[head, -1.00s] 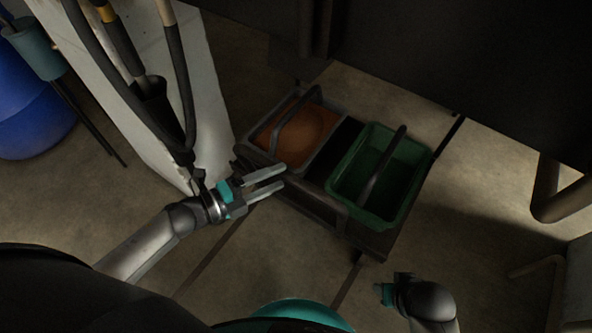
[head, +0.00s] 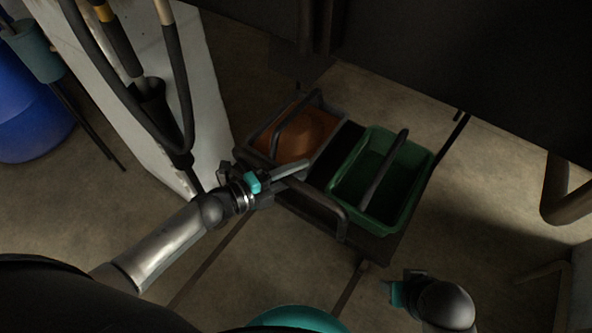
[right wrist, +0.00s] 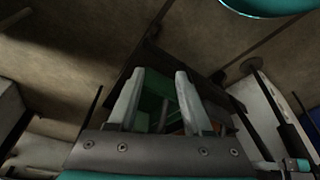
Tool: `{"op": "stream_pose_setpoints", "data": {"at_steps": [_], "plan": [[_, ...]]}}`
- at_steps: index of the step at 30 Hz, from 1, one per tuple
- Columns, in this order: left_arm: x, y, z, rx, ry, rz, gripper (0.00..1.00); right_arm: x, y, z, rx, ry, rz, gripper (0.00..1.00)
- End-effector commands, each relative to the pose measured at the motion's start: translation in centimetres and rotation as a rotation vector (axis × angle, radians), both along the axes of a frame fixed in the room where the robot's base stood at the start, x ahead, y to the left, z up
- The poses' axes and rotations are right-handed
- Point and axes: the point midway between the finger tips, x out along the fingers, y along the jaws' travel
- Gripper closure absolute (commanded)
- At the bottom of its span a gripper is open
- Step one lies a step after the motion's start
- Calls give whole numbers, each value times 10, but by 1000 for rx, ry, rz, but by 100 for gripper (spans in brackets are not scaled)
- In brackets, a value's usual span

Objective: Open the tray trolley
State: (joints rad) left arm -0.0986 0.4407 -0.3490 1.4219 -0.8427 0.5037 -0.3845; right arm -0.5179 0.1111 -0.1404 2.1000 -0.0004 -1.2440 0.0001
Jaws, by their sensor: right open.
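The tray trolley (head: 391,250) is a low dark cart on rails on the floor. It carries a grey-rimmed tray with an orange inside (head: 262,147) and a green tray (head: 421,187), each with a dark handle. A dark bar handle (head: 325,204) runs along its near side. My left gripper (head: 300,172) is over the near left corner, at the left end of that bar. Its fingers overlap in the view, so the gap and any contact are unclear. My right gripper (right wrist: 160,75) is open and empty; the green tray (right wrist: 154,100) shows beyond its fingers.
A pale panel (head: 100,75) with dark hoses stands left of the trolley, close to my left arm. A blue drum (head: 30,115) is at the far left. A large dark body overhangs the back. A pipe (head: 556,195) is at the right. Floor in front is clear.

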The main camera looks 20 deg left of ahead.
Motion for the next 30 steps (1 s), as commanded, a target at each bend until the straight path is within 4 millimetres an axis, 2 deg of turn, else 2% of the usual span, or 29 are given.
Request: {"op": "stream_pose_setpoints", "data": {"at_steps": [1, 10, 30], "plan": [[0, 0, 0, 0, 0, 0, 67, 0, 0, 0, 0, 0, 0, 50], [0, 0, 0, 0, 0, 0, 100, 0, 0, 0, 0, 0, 0, 50], [0, 0, 0, 0, 0, -1, 100, 0, 0, -1, 1, 1, 0, 50]]}}
